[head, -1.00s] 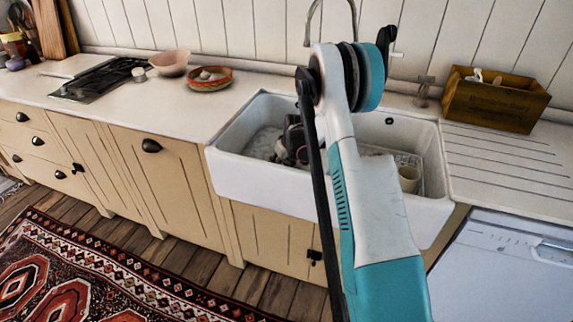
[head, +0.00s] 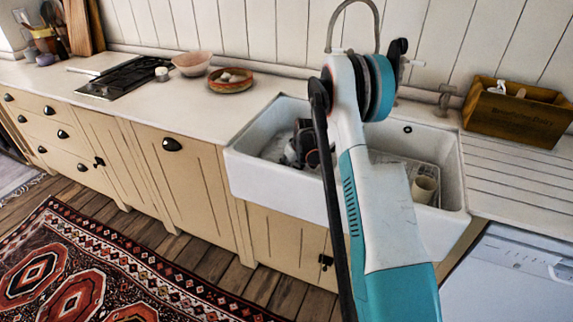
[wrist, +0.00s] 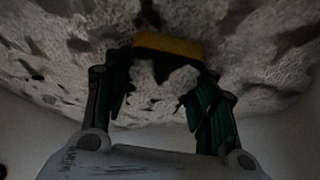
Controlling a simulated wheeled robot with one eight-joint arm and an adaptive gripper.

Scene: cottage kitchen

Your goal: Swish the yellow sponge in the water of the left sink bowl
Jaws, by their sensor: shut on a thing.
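The white sink (head: 275,170) is set in the counter, and my arm crosses in front of it. My gripper (head: 294,152) is down inside its left bowl (head: 262,125). In the wrist view, my gripper (wrist: 160,85) has its dark green fingers on either side of the yellow sponge (wrist: 168,44) and is shut on it. Only a yellow strip of the sponge shows; pale mottled material, which looks like suds or water, covers the rest and spreads around the fingers. The head view does not show the sponge clearly.
The right bowl holds a rack (head: 395,162) and a cream cup (head: 424,189). A curved tap (head: 353,8) rises behind the sink. A wooden crate (head: 516,112) stands at the back right. A pink bowl (head: 191,63) and a red-rimmed dish (head: 231,80) sit left of the sink.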

